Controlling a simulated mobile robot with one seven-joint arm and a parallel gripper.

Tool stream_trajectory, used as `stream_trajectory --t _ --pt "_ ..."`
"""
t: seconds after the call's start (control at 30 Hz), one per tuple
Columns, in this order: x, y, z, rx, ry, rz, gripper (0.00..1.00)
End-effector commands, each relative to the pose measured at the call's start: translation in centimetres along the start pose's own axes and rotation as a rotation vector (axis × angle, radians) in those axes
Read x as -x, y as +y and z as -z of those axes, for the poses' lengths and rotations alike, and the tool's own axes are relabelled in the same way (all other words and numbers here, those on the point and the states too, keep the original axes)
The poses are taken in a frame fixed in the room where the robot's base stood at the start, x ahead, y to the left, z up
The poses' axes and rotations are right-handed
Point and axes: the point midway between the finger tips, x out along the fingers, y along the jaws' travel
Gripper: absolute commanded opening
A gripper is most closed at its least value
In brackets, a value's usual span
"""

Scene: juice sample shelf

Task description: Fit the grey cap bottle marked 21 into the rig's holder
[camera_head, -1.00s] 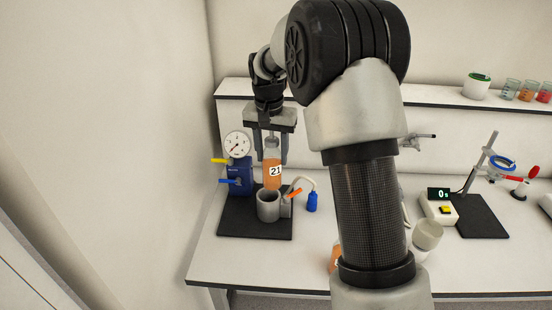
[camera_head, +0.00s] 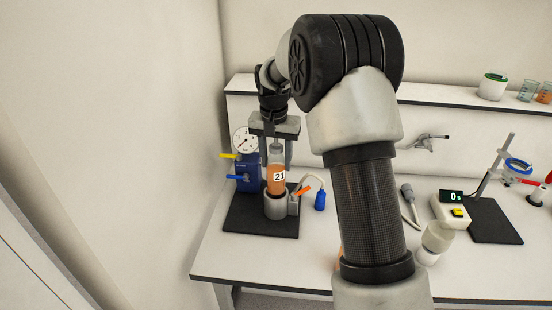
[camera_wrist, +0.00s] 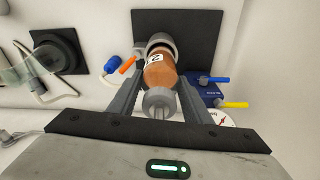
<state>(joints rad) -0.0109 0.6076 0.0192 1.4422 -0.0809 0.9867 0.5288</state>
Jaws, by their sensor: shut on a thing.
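The bottle marked 21 (camera_head: 277,180) holds orange liquid and stands upright in my gripper. My gripper (camera_head: 276,150) points down and is shut on the bottle near its grey cap (camera_wrist: 159,102). The rig's holder (camera_head: 275,207) is a grey cup on a black base plate (camera_head: 240,213). The bottle's lower end is at the holder's mouth, and in the wrist view the holder (camera_wrist: 160,42) lies in line beyond the bottle. The holder's rim hides the bottle's bottom, so I cannot tell how deep it sits.
A blue gauge unit (camera_head: 247,172) with yellow and blue levers stands just left of the holder. An orange lever (camera_head: 302,190) and a blue-ended hose (camera_head: 320,199) are close on its right.

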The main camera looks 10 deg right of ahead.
Motion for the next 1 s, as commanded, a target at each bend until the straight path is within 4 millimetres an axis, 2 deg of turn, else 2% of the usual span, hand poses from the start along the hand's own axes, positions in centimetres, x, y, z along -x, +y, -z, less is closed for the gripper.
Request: stream_trajectory --t 0.33,1.0 --pt "0.2 0.0 0.0 0.0 0.001 0.0 0.15" --pt "-1.2 -0.1 -0.1 0.0 0.001 0.001 0.15"
